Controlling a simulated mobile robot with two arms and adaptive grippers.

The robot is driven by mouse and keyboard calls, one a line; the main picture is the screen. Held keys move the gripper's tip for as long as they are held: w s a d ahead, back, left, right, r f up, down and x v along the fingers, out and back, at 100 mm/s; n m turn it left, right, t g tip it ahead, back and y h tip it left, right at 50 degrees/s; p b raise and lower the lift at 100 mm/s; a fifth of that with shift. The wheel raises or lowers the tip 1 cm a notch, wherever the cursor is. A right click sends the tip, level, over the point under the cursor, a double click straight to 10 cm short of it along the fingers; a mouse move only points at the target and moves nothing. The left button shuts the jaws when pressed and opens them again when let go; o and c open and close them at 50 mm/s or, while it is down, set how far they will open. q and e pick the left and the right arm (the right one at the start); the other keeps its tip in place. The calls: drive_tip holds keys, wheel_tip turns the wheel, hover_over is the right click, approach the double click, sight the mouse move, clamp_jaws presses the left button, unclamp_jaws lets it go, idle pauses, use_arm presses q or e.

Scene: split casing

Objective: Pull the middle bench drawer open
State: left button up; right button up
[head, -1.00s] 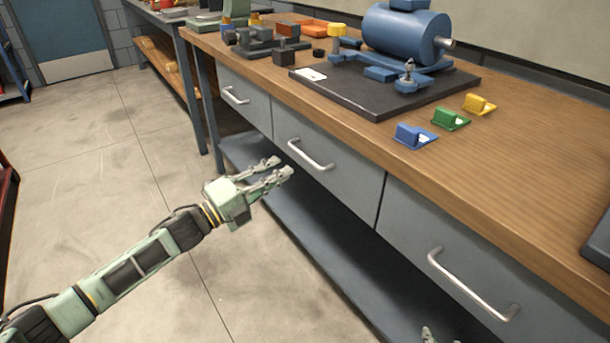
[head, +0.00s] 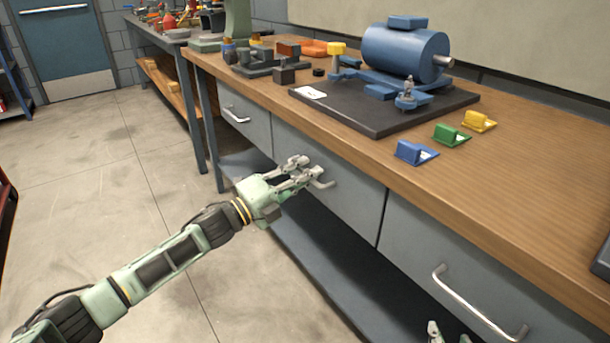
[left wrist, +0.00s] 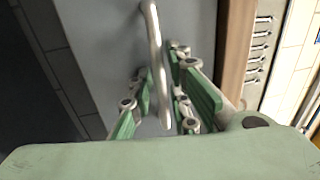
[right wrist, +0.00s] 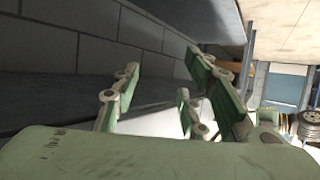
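The middle bench drawer (head: 350,202) is a grey front with a silver bar handle (head: 322,184), flush with the drawers beside it. My left gripper (head: 305,170) is at this handle and covers part of it in the head view. In the left wrist view the handle (left wrist: 155,62) runs between the green-padded fingers, which stand apart with gaps on both sides. My right gripper (right wrist: 160,85) is open and empty in the right wrist view, low beside the bench. Only its fingertips show at the bottom edge of the head view.
A left drawer (head: 243,118) and a right drawer (head: 455,265) flank the middle one. A lower shelf (head: 310,265) runs beneath. On the wooden top (head: 500,190) stand a blue motor casing (head: 400,52) on a dark mat and several coloured blocks. The floor to the left is clear.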

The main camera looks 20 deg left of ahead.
use_arm(q)
clamp_jaws()
drive_tip(key=shift+s+f, duration=0.1)
use_arm(e)
drive_tip(key=shift+s, duration=0.1)
idle(0.3)
